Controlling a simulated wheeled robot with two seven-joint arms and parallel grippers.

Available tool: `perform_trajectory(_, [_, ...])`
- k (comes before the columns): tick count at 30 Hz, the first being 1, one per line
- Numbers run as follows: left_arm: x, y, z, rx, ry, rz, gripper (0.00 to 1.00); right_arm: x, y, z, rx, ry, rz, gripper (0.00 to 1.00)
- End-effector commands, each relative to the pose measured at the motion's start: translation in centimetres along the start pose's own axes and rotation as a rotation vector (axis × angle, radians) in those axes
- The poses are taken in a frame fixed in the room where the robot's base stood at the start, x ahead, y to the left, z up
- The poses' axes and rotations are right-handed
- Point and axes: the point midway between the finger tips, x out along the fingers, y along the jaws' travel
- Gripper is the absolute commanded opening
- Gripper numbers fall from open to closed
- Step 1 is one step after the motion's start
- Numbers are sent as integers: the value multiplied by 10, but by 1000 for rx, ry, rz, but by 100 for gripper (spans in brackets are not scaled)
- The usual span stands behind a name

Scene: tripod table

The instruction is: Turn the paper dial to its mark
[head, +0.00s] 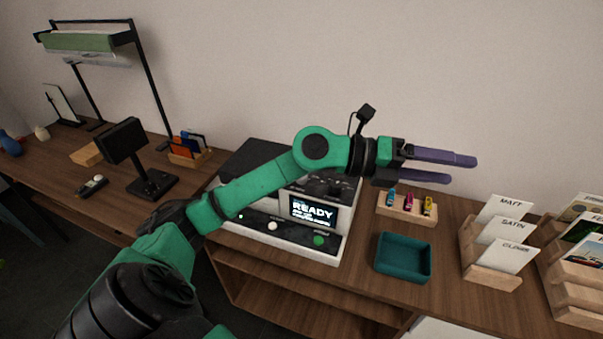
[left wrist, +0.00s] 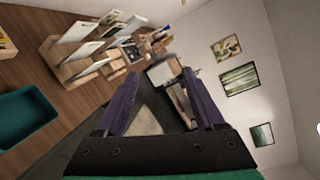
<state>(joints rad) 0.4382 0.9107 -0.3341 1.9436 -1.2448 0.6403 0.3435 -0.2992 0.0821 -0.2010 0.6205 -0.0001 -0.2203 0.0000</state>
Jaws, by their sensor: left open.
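The printer (head: 341,219) stands on the wooden counter, its screen (head: 312,210) reading READY. On its dark front panel are a pale round knob (head: 272,226) and a green round button (head: 318,240). The pale knob may be the paper dial; its mark is too small to tell. My left arm crosses in front of the printer and hides part of it. My left gripper (head: 444,166) is open and empty, right of the printer and above the counter, pointing right. Its purple fingers also show apart in the left wrist view (left wrist: 163,102). My right gripper is not in view.
A teal tray (head: 404,258) and a wooden holder with small coloured cartridges (head: 408,208) stand right of the printer. Card racks marked MATT, SATIN and GLOSS (head: 494,270) stand farther right. A small black display stand (head: 152,184) is at left.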

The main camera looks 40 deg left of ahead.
Motion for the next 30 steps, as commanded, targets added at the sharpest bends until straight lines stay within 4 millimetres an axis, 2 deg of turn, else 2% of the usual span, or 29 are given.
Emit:
perform_trajectory(2, [-28,50,8,177,138,327,70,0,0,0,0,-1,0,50])
perform_trajectory(3, [-55,78,20,227,186,517,70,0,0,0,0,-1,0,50])
perform_trajectory(5, [-109,110,43,249,219,800,70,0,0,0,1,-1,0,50])
perform_trajectory(6, [-147,123,58,234,221,967,70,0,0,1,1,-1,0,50])
perform_trajectory(9, [-226,134,80,155,194,1264,70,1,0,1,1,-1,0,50])
perform_trajectory(12, [-260,134,86,101,175,1381,70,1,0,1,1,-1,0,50])
perform_trajectory(17, [-260,153,84,92,182,1396,70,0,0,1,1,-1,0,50])
perform_trajectory(30, [-239,258,77,94,182,1388,70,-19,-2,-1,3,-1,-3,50])
